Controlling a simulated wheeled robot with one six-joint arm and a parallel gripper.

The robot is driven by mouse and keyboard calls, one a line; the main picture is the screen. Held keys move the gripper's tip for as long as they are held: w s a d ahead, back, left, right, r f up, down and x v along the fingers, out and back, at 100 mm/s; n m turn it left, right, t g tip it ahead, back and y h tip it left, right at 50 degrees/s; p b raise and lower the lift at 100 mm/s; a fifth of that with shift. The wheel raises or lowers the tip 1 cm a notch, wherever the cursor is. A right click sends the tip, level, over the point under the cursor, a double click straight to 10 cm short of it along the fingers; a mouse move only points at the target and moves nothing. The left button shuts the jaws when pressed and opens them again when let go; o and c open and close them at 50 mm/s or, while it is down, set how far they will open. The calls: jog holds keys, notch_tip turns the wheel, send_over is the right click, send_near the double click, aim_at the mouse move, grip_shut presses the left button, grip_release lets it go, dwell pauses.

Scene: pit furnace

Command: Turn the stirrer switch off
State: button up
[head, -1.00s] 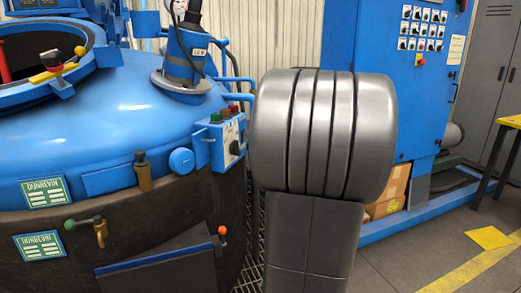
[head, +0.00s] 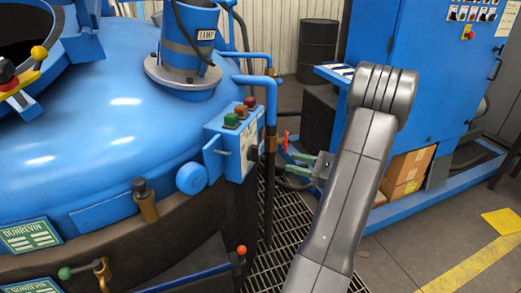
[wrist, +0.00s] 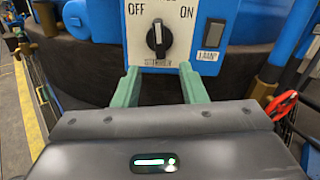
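The stirrer switch is a black rotary knob (wrist: 158,38) on a white plate (wrist: 140,12), with OFF printed to its left and ON to its right. Its white pointer mark looks about upright, between the two words. The label under it is hard to read. In the head view the knob (head: 251,154) is seen edge-on, on the blue control box (head: 212,158) on the furnace side. My gripper (wrist: 158,84) has two green fingers, apart and empty, just below the knob in the wrist view. In the head view my gripper (head: 288,164) is right of the box, not touching it.
A lamp rocker switch (wrist: 213,33) sits right of the knob. Green and red buttons (head: 242,110) top the box. Blue pipes (head: 256,79) and a dark vertical pipe (head: 268,195) with a red handle (head: 285,140) stand close by. A blue cabinet (head: 440,90) stands behind my arm.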

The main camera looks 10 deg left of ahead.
aim_at(256, 154)
jog(key=w+a, duration=0.2)
jog(key=a, duration=1)
grip_shut()
